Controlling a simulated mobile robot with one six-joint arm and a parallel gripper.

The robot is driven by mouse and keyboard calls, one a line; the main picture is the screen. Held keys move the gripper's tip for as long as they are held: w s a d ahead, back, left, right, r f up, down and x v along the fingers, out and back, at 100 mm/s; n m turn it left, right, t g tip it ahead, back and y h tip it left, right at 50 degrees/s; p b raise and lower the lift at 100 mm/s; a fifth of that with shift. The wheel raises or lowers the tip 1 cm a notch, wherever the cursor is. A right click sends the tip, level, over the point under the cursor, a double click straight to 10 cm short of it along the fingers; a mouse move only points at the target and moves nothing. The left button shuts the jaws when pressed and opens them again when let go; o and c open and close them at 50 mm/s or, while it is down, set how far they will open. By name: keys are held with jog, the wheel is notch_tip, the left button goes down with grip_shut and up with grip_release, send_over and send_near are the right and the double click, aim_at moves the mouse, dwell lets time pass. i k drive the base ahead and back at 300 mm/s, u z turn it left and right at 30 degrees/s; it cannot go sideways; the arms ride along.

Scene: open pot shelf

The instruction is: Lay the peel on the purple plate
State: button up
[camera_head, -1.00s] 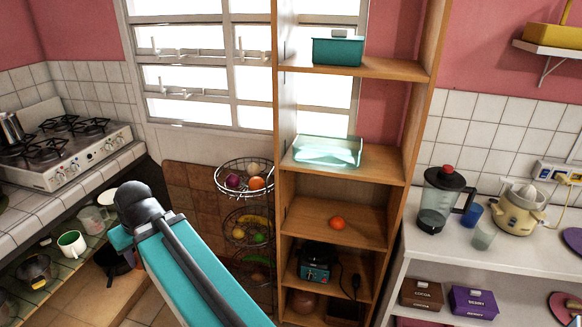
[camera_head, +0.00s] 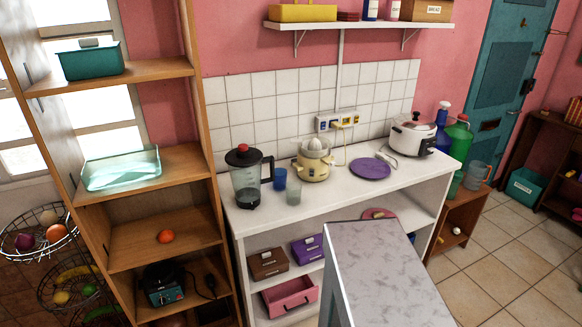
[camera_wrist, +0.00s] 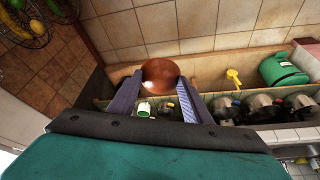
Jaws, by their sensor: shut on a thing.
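The purple plate (camera_head: 370,168) lies flat and empty on the white counter, between the yellow juicer and the white cooker. In the wrist view my gripper (camera_wrist: 158,88) is shut on a round, glossy, reddish-brown thing (camera_wrist: 160,74), held between the fingertips. I cannot tell for sure that this is the peel. My gripper is out of the head view, so its distance to the plate does not show.
A yellow juicer (camera_head: 313,165), a blender (camera_head: 246,178), blue cup (camera_head: 280,178) and white cooker (camera_head: 412,137) stand on the counter (camera_head: 330,195). A wall shelf (camera_head: 350,27) hangs above. A grey marble-like surface (camera_head: 385,272) rises in front. The open shelf (camera_head: 160,187) holds an orange (camera_head: 166,236).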

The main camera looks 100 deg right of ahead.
aim_at(370, 167)
jog(key=u, duration=0.05)
jog(key=k, duration=2.2)
jog(key=z, duration=2.6)
jog(key=i, duration=0.15)
jog(key=u, duration=1.3)
